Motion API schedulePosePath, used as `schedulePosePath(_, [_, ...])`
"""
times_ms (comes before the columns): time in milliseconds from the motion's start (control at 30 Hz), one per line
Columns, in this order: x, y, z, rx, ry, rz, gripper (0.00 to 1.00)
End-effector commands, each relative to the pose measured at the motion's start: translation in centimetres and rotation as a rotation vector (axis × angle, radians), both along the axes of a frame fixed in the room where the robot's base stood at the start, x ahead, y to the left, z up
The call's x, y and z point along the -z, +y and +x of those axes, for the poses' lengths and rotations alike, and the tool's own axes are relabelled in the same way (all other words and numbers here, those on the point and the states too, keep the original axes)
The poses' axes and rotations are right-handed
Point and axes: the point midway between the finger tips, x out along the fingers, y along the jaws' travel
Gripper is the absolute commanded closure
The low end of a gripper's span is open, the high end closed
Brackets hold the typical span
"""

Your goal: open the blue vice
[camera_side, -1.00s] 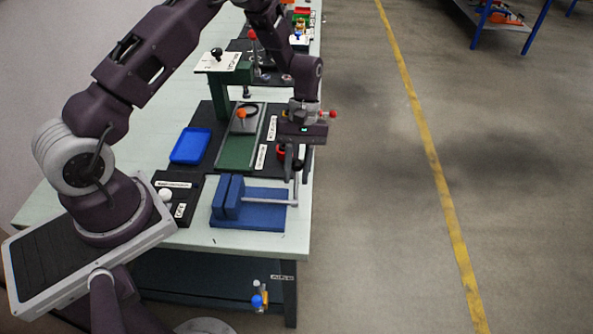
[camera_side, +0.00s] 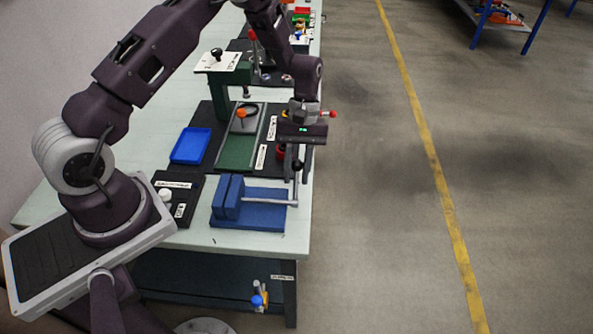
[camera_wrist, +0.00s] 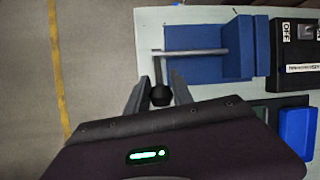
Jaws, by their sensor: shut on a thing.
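The blue vice (camera_side: 250,215) sits near the front of the table in the side view, its two jaw blocks at the left. It also shows at the top of the wrist view (camera_wrist: 195,65). A grey rod (camera_side: 268,202) runs right from the jaws to a crank handle with a black knob (camera_side: 297,165) standing upright. My gripper (camera_side: 297,172) points down with its fingers either side of the handle, shut on it. In the wrist view the black knob (camera_wrist: 161,95) lies between the fingers. The exact finger contact is hard to see.
A blue tray (camera_side: 190,146) and a black panel with a white knob (camera_side: 165,194) lie left of the vice. A green channel fixture (camera_side: 237,150) and a red round part (camera_side: 281,152) are behind it. The table's right edge is close to my gripper.

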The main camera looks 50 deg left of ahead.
Motion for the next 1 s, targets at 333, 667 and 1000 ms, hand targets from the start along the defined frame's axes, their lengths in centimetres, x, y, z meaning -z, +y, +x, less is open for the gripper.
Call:
schedulePosePath(333, [-0.2, 0.0, -0.2, 0.001, -0.019, 0.022, 1.00])
schedulePosePath(667, [-1.3, -1.0, -1.2, 0.006, -0.168, 0.172, 1.00])
schedulePosePath(1000, [-2.1, -2.6, -2.7, 0.009, -0.391, 0.393, 1.00])
